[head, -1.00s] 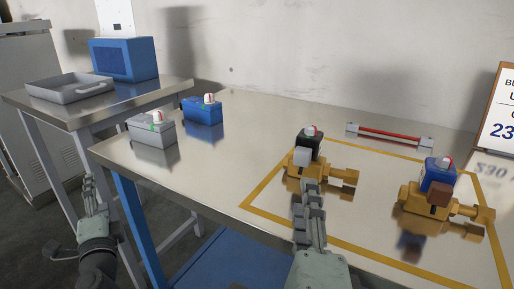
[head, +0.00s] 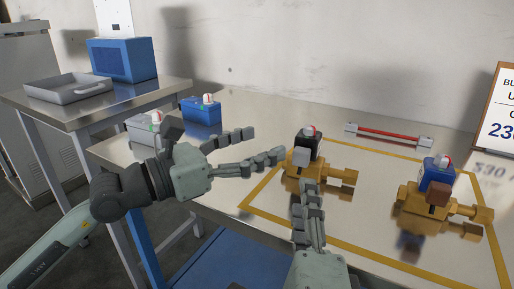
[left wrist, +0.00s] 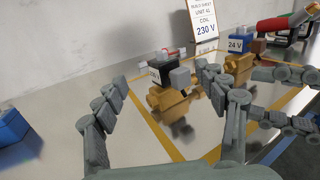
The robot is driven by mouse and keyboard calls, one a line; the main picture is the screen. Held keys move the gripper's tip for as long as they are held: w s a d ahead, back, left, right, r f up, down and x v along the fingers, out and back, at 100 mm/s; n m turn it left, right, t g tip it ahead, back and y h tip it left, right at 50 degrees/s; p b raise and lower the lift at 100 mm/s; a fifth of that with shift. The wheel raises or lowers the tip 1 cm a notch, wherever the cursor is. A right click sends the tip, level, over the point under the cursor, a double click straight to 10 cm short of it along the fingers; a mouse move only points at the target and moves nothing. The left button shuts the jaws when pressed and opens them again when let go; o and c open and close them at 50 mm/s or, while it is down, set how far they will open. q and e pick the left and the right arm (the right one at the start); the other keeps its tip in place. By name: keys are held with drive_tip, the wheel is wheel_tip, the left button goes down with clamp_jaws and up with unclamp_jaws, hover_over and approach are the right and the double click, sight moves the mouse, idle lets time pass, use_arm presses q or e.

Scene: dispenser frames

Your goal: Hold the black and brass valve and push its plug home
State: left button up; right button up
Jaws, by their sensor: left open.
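The black and brass valve (head: 295,170) stands upright inside the yellow outline, with a black coil (head: 315,144) above its brass body. Its grey plug (head: 301,157) sits at the coil's front; I cannot tell how far in it is. In the left wrist view the plug (left wrist: 180,77) shows at the right of the coil (left wrist: 158,76). My left gripper (head: 268,143) is open and empty, left of the valve, its fingers pointing at it. My right gripper (head: 305,190) is low in front of the brass body; its fingers look apart, with their tips partly hidden in the left wrist view.
A blue and brass valve (head: 437,177) with a brown plug stands to the right. A red bar (head: 389,135) lies behind. Grey (head: 141,130) and blue (head: 202,110) coils stand at the table's left. A side table holds a grey tray (head: 68,88) and a blue bin (head: 122,57).

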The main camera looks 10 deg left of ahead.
sight(305, 135)
use_arm(q)
drive_tip(key=shift+d+f, duration=0.2)
drive_tip(key=shift+f, duration=0.05)
drive_tip(key=shift+w+d, duration=0.2)
drive_tip(key=shift+w, duration=0.05)
drive_tip(key=x, duration=1.1)
drive_tip(key=shift+d+f, duration=0.15)
drive_tip(key=shift+f, duration=0.1)
drive_tip(key=shift+c, duration=0.4)
clamp_jaws()
